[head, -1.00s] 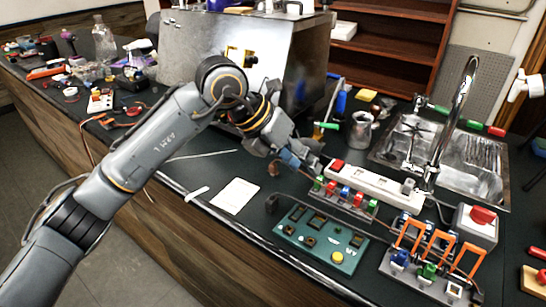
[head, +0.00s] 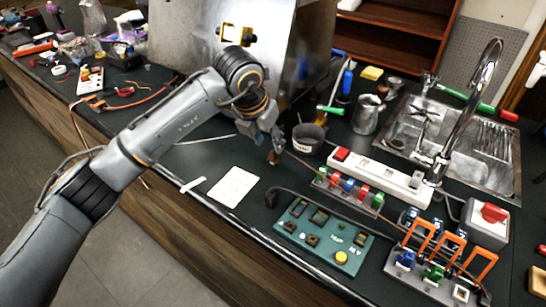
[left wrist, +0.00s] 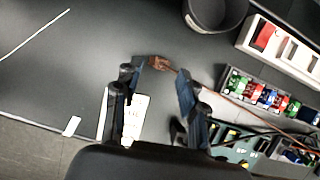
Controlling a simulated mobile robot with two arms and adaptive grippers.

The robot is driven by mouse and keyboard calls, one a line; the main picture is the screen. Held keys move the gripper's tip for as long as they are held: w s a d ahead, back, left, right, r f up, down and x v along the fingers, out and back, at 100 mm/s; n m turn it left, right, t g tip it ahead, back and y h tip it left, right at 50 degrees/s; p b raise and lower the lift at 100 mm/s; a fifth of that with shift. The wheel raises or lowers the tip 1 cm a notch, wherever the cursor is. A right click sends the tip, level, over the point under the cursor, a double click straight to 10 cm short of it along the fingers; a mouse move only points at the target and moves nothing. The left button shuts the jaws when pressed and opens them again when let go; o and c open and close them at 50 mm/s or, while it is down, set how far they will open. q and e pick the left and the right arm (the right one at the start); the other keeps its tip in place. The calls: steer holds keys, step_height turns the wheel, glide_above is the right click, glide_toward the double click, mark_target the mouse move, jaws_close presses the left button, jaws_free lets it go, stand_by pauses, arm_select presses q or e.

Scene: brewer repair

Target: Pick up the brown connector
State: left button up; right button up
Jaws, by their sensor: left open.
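The brown connector (left wrist: 159,63) lies on the dark counter at the end of a thin reddish cable. In the left wrist view it sits between and slightly beyond the tips of my left gripper (left wrist: 160,78), which is open and apart from it. In the head view the connector (head: 273,157) shows just below the tips of my left gripper (head: 266,145), at the left end of the cable. My right gripper is in neither view.
A dark round cup (head: 309,138) and a white power strip (head: 378,178) stand right of the gripper. A block of coloured terminals (head: 348,191), a green circuit board (head: 323,236) and a white card (head: 234,187) lie nearer. Bare counter is left of the connector.

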mark_target(273, 152)
arm_select(q)
steer(key=x, duration=0.2)
steer(key=p+x, duration=0.1)
steer(key=shift+s+d+f, duration=0.1)
steer(key=shift+f, duration=0.55)
steer(key=c, duration=0.9)
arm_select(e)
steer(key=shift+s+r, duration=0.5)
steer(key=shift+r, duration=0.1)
arm_select(q)
steer(key=shift+r, duration=0.1)
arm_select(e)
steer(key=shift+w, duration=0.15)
